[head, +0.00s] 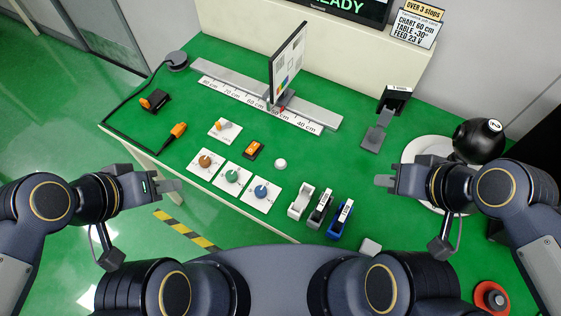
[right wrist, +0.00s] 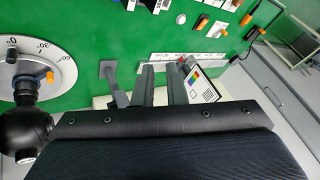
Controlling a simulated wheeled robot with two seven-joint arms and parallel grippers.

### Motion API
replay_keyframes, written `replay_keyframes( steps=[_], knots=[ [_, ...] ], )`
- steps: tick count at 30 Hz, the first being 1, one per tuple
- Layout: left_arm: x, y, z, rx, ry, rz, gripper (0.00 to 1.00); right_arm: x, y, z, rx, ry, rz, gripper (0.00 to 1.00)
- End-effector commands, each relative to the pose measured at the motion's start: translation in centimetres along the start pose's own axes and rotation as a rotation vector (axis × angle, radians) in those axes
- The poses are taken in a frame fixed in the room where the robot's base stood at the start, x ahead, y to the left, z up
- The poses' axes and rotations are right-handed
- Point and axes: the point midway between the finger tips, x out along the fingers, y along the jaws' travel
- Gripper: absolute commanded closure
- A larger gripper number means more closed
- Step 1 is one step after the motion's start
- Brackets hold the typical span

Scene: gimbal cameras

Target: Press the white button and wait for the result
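The white button (head: 281,164) is a small round cap on the green table, right of an orange rocker switch (head: 254,149). It also shows in the right wrist view (right wrist: 181,19). My left gripper (head: 176,190) is left of the knob plates, well apart from the button. My right gripper (head: 381,181) is at the table's right side, apart from the button. In the right wrist view its two fingers (right wrist: 162,85) stand apart with nothing between them. A dark screen (head: 340,8) at the back shows green letters, "EADY", cut off by the picture's top edge.
Three knob plates (head: 232,176) and several tape-like holders (head: 320,208) stand near the button. A chart board (head: 287,66) stands on a ruled rail (head: 220,83). A sign (head: 417,24) reads "CHART 60 cm, TABLE -30°, FEED 23 V". A black ball (head: 478,140) and red button (head: 491,298) are at right.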

Motion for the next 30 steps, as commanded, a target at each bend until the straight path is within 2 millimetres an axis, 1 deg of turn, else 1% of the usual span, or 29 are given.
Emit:
replay_keyframes(
  steps=[1,2,3,30],
  knots=[
    [0.00,0.00,0.00,0.000,0.000,0.000,0.64,0.00,0.00,0.00,0.000,0.000,0.000,0.95],
    [0.00,0.00,0.00,0.000,0.000,0.000,0.64,0.00,0.00,0.00,0.000,0.000,0.000,0.99],
    [0.00,0.00,0.00,0.000,0.000,0.000,0.64,0.00,0.00,0.00,0.000,0.000,0.000,1.00],
    [0.00,0.00,0.00,0.000,0.000,0.000,0.64,0.00,0.00,0.00,0.000,0.000,0.000,1.00]
  ],
)
